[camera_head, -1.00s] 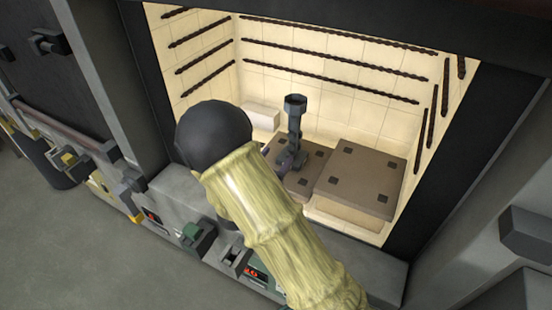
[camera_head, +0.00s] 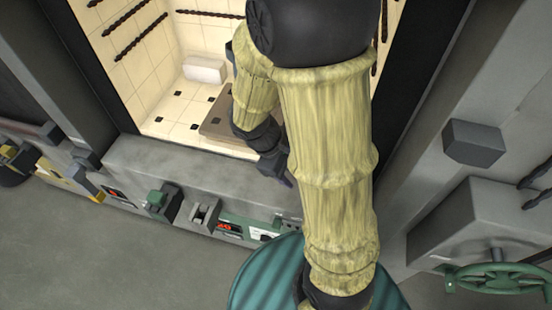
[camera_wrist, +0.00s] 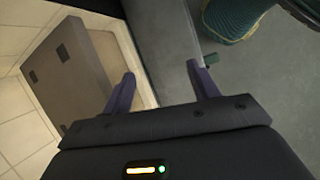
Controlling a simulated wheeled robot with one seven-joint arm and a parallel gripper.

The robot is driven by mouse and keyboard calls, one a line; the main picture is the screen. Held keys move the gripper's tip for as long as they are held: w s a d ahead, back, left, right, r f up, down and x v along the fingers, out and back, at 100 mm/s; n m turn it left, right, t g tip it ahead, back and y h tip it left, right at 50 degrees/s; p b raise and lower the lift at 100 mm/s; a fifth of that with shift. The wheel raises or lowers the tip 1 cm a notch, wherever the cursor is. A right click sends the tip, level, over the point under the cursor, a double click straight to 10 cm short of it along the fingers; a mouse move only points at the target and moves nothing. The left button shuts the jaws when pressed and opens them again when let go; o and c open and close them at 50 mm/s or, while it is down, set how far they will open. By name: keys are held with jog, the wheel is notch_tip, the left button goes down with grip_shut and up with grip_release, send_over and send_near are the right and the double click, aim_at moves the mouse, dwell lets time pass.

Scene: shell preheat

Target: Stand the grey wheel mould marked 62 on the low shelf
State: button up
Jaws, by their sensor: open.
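My gripper (camera_head: 284,172) is just outside the front of the kiln chamber, partly behind my arm in the head view. In the wrist view its two purple fingers (camera_wrist: 161,74) are apart with nothing between them. The grey mould is not visible in either view now. A brown shelf slab (camera_head: 214,124) shows on the chamber floor left of my arm, most of it hidden. A thick brown slab (camera_wrist: 72,75) with dark square marks also lies left of the fingers in the wrist view, with nothing on its visible top. I cannot tell if it is the low shelf.
A white block (camera_head: 204,70) stands at the back left of the chamber. The grey sill (camera_head: 170,165) runs below the opening. A teal ribbed drum (camera_head: 262,280) is at the bottom, and a green handwheel (camera_head: 500,280) is at lower right.

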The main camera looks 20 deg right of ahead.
jog(key=a+r+m+t+y, duration=0.1)
jog(key=m, duration=0.2)
jog(key=a+r+m+t+y, duration=0.1)
jog(key=m+y, duration=0.1)
jog(key=a+r+m+t+y, duration=0.1)
jog(key=m+y, duration=0.1)
jog(key=m, duration=0.1)
jog(key=shift+w+a+r+m+t, duration=0.3)
jog(key=shift+w+a+r, duration=0.05)
jog(key=shift+w, duration=0.05)
jog(key=shift+f, duration=0.1)
jog(key=shift+b+x, duration=0.8)
jog(key=shift+b, duration=0.1)
jog(key=shift+s, duration=0.2)
